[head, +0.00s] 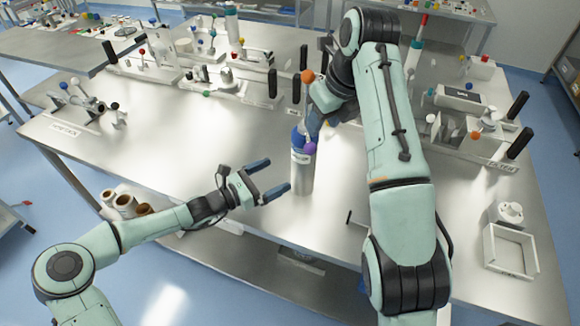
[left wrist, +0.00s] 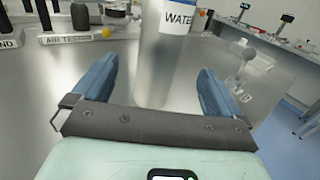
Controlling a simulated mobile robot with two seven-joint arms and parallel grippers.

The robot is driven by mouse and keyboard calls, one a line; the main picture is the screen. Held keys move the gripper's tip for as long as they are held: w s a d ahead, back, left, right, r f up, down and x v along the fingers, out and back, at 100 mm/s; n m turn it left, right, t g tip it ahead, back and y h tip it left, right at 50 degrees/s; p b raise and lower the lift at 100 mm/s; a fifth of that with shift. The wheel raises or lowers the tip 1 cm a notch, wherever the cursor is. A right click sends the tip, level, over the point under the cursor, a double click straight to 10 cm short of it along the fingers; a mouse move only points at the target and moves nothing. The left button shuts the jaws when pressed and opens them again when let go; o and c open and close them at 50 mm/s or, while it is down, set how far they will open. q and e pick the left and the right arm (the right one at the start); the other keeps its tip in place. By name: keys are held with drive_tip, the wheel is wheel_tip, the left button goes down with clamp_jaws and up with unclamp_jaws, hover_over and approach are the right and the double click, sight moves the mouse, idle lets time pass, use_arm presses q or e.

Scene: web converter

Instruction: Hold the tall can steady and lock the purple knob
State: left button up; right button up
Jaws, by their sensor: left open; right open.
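The tall can (head: 302,178) is a silver cylinder standing upright near the table's front edge, with a blue top and a white label. The purple knob (head: 309,148) is at its upper right side. My left gripper (head: 277,175) is open, its blue fingers pointing at the can from the left. In the left wrist view the can (left wrist: 160,62), its label reading WATER, stands ahead between the open fingers (left wrist: 158,85); I cannot tell whether they touch it. My right gripper (head: 313,118) is open at the can's top, above the knob; its fingertips are partly hidden.
The metal table (head: 200,150) is clear left of the can. Fixtures with black handles (head: 272,85) stand behind. On the right are more handled fixtures (head: 518,143) and a white open tray (head: 510,250). A small black-handled rod (head: 350,218) stands right of the can, near my right arm.

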sight(307, 162)
use_arm(q)
drive_tip(key=x, duration=1.2)
drive_tip(key=shift+d, duration=0.1)
drive_tip(key=shift+c, duration=0.3)
drive_tip(key=c, duration=1.3)
drive_tip(key=shift+f, duration=0.1)
drive_tip(key=shift+c, duration=0.2)
drive_tip(key=shift+s+f, duration=0.15)
drive_tip(key=shift+f, duration=0.15)
